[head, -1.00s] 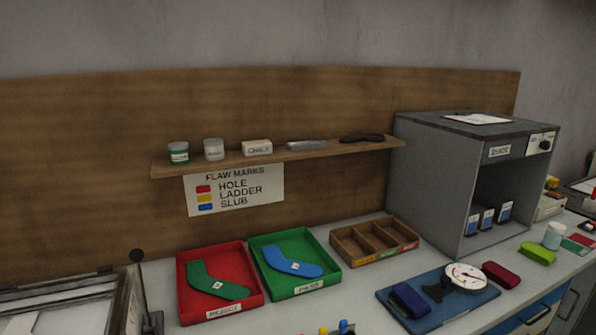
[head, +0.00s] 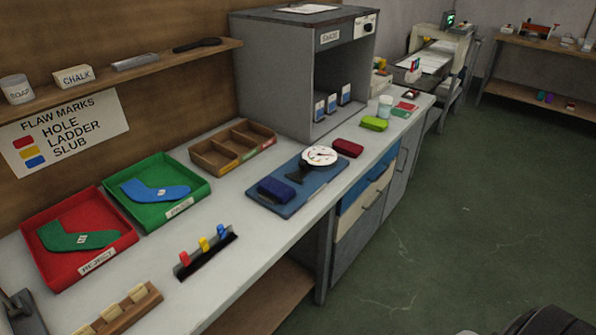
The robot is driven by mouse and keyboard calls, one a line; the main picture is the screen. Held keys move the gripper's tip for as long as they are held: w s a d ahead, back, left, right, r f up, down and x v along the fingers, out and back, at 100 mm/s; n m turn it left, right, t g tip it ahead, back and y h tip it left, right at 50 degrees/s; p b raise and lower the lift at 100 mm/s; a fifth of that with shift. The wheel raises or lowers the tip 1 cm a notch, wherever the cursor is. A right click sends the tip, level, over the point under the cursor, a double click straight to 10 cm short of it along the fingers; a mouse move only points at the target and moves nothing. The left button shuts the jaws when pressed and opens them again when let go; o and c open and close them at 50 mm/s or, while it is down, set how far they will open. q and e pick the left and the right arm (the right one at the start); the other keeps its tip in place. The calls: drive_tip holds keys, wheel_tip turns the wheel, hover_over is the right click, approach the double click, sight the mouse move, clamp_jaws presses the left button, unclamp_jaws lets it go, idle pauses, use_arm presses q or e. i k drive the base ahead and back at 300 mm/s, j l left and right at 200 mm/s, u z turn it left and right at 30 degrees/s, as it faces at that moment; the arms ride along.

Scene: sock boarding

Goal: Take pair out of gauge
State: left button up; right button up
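The gauge has a white round dial (head: 320,155) with a dark foot and stands on a blue board (head: 297,207) on the bench. A dark navy folded pair (head: 277,190) lies at the left end of the board, close beside the gauge's dark foot; I cannot tell whether it is held there. A dark red folded pair (head: 347,148) and a lime green one (head: 374,123) lie farther along the bench, to the right of the dial. Neither of my grippers is in view.
The green tray (head: 190,202) holds a blue sock, and the red reject tray (head: 62,277) a green sock. A wooden divided box (head: 214,160) and the grey shade cabinet (head: 275,80) stand behind the board. Coloured markers sit in a slotted holder (head: 207,256). Green floor lies open at right.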

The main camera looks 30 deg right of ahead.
sight(282, 192)
drive_tip(key=l+z, duration=0.3)
drive_tip(key=z, duration=0.2)
drive_tip(key=l+z, duration=0.25)
drive_tip(key=z, duration=0.25)
drive_tip(key=i+j, duration=0.05)
